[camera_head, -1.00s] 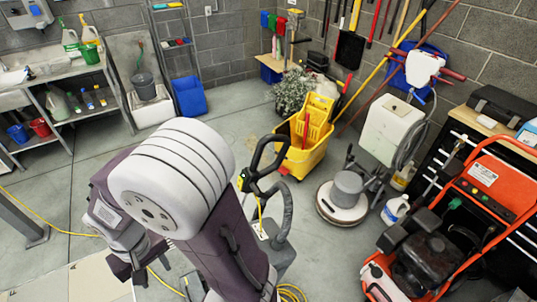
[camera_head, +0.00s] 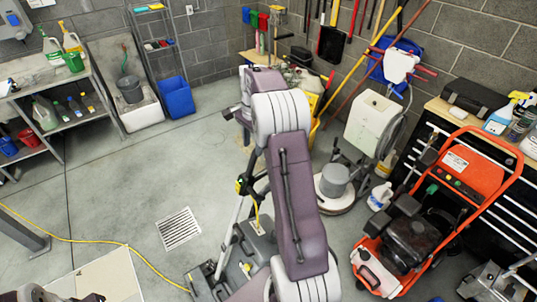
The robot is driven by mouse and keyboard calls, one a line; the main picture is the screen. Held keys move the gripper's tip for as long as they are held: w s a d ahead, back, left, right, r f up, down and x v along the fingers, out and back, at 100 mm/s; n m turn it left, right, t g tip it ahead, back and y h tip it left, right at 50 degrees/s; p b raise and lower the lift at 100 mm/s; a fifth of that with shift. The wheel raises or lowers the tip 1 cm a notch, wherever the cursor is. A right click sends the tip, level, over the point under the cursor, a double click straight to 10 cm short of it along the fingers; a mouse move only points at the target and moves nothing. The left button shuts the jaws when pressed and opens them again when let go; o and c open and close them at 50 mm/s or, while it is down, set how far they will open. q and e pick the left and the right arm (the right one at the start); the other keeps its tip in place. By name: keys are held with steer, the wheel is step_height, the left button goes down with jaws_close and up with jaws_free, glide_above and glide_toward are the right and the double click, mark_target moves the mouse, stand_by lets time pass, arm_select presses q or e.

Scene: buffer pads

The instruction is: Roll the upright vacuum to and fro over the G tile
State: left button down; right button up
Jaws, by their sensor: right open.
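The upright vacuum (camera_head: 262,244) is grey, with a dark looped handle and a yellow cord. It stands tilted on the floor at lower middle, its floor head (camera_head: 205,284) toward the bottom edge. My right arm crosses in front of it and hides part of the handle and body. My right gripper (camera_head: 232,113) is raised above and beyond the vacuum handle, open and apart from it. A pale floor panel (camera_head: 112,274) lies at lower left; no letter G can be read on it. Only a bit of my left arm shows at the bottom left edge.
A floor drain (camera_head: 179,228) lies left of the vacuum, and a yellow cord (camera_head: 85,240) runs across the floor. A floor polisher (camera_head: 334,183) and an orange pressure washer (camera_head: 410,240) stand to the right. The floor at left centre is clear.

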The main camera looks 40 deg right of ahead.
mark_target(252, 161)
steer(key=shift+s+d+r, duration=0.1)
steer(key=shift+s+r, duration=0.05)
steer(key=shift+r, duration=0.05)
steer(key=shift+a+f, duration=0.1)
steer(key=shift+a, duration=0.1)
steer(key=f, duration=0.2)
steer(key=f+p, duration=0.1)
steer(key=f, duration=0.2)
steer(key=w+f+p, duration=0.1)
steer(key=f, duration=0.2)
steer(key=shift+f, duration=0.15)
steer(key=shift+f+p, duration=0.25)
steer(key=shift+p, duration=0.05)
steer(key=shift+a, duration=0.15)
jaws_close()
stand_by(0.5)
